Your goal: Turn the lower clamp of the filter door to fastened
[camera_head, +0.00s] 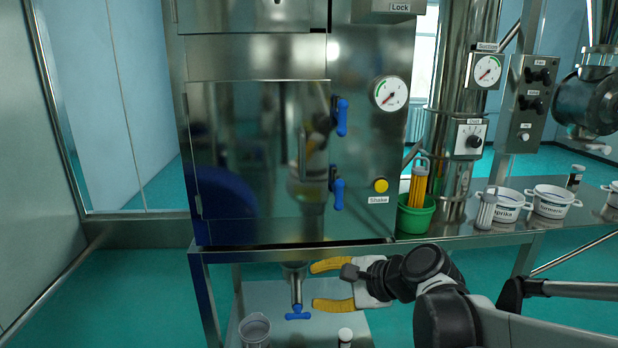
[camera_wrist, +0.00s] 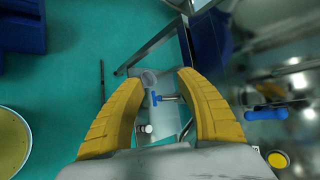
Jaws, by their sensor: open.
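The filter door (camera_head: 245,160) is a shiny metal panel on the front of the machine and appears closed. The lower clamp (camera_head: 337,187) is a blue handle at the door's right edge, hanging roughly vertical. The upper clamp (camera_head: 340,117) is a similar blue handle above it, also roughly vertical. My gripper (camera_head: 325,287), with yellow fingers, is open and empty, below the lower clamp and below the table-top level. In the wrist view my gripper (camera_wrist: 160,82) is spread, and a blue handle (camera_wrist: 266,115), apparently the lower clamp, lies right of the fingers, apart from them.
A blue valve handle (camera_head: 298,313) on a pipe hangs below the machine, close to my fingertips. A yellow button (camera_head: 381,185) is right of the lower clamp. A green cup (camera_head: 415,217) and white pots (camera_head: 550,203) stand on the table (camera_head: 450,235) to the right.

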